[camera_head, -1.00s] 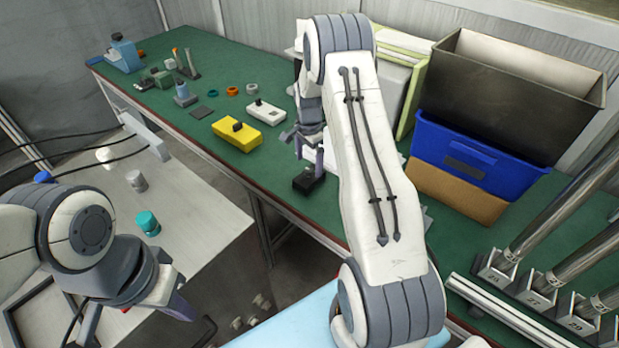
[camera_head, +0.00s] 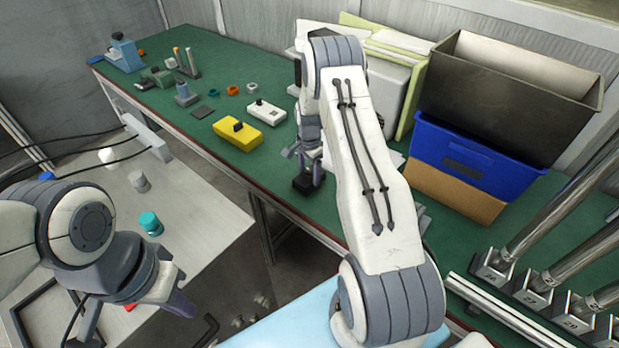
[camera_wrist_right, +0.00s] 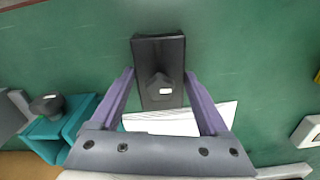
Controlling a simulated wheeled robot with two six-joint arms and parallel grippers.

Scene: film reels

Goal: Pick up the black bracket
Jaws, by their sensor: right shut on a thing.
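The black bracket (camera_wrist_right: 158,50), a dark rectangular block with a raised knob, lies between the fingers of my right gripper (camera_wrist_right: 159,76) in the right wrist view. The gripper is shut on it. In the head view the black bracket (camera_head: 303,185) shows at the tips of my right gripper (camera_head: 310,168), near the front edge of the green bench; whether it touches the bench is unclear.
A yellow box (camera_head: 237,134) and a white box (camera_head: 266,111) sit left of my right gripper on the bench (camera_head: 200,65). A blue bin (camera_head: 470,160) and dark bin (camera_head: 505,95) stand right. Paper (camera_wrist_right: 180,120) and a teal holder (camera_wrist_right: 60,130) show in the wrist view.

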